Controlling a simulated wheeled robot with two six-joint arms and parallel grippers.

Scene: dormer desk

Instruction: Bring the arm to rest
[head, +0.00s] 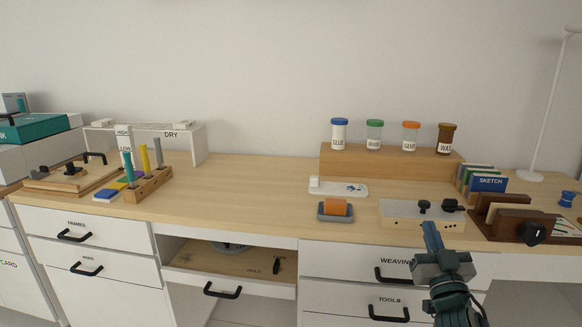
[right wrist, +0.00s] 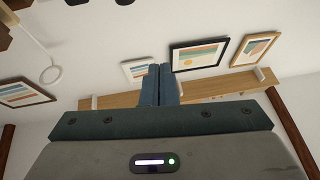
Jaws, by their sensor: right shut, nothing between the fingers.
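My right gripper (head: 432,236) is in front of the desk's front edge at the right, pointing up and toward the desk. Its two blue fingers are together with nothing between them. They also show closed in the right wrist view (right wrist: 159,85), against the wall. In the head view the fingertips overlap the lower edge of a pale box with black knobs (head: 400,212); I cannot tell how far apart they are. My left gripper is not in view.
The wooden desk (head: 270,185) has a clear middle. Jars stand on a wooden riser (head: 345,160) at the back right. A drawer (head: 225,262) stands open below. The right wrist view shows a wall shelf (right wrist: 215,90) and framed pictures.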

